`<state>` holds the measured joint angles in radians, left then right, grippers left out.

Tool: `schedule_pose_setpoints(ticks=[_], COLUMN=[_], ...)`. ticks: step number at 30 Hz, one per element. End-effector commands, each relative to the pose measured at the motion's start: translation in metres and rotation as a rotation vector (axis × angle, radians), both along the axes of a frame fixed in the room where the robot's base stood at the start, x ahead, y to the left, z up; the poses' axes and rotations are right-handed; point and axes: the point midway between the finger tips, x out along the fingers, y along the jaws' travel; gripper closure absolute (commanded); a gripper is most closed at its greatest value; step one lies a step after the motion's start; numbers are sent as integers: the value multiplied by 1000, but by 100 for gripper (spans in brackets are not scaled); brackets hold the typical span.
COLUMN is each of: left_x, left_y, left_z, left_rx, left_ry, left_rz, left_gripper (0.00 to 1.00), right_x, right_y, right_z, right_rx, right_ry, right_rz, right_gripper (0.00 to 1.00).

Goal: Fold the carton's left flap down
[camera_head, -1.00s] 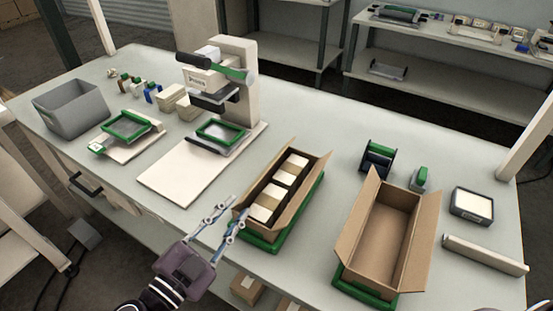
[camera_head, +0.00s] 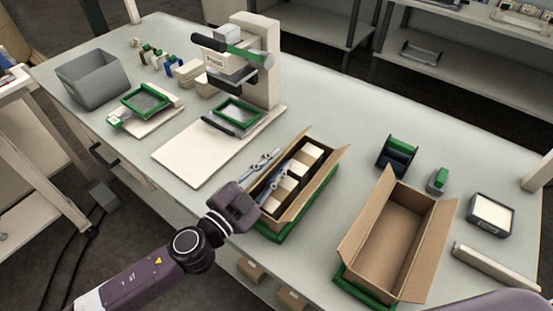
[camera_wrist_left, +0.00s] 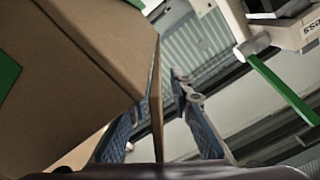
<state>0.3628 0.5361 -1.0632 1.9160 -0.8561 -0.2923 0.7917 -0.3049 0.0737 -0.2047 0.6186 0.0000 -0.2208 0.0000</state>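The brown carton (camera_head: 309,208) stands on a green-edged base near the table's front edge, with white-topped boxes inside. Its right flap leans outward. Its left flap is mostly hidden by my left gripper (camera_head: 284,159) in the head view. In the left wrist view, the carton wall (camera_wrist_left: 75,75) fills the left side. A thin upright flap edge (camera_wrist_left: 157,95) shows between the two spread blue fingers (camera_wrist_left: 158,125), with a gap to the right finger. My left gripper is open around this flap; contact with the left finger is unclear. My right gripper is not in view.
An empty open carton (camera_head: 393,238) stands to the right on a green base. A press (camera_head: 257,65) with a white board (camera_head: 190,152) is behind and left. A grey bin (camera_head: 92,82) is at far left. A tape dispenser (camera_head: 397,155) stands behind the empty carton.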

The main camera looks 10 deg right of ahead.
Motion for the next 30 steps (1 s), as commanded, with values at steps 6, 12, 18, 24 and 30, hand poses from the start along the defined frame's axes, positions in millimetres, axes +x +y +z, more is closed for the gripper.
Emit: schedule_pose_setpoints(ticks=[6,12,18,24,30], left_x=[2,2,1,1,-1], left_y=[-2,-2,-2,-3,-5], left_z=[0,0,0,-1,-4], left_rx=[0,0,0,15,78], left_ry=[0,0,0,-14,-78], left_rz=[0,0,0,-1,0], left_gripper=[80,93,100,100,100], right_x=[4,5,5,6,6], right_y=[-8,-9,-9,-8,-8], right_z=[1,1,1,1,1], right_rx=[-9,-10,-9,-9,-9], right_ry=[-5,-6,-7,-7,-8], right_rz=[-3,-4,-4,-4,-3], right_gripper=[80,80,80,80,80])
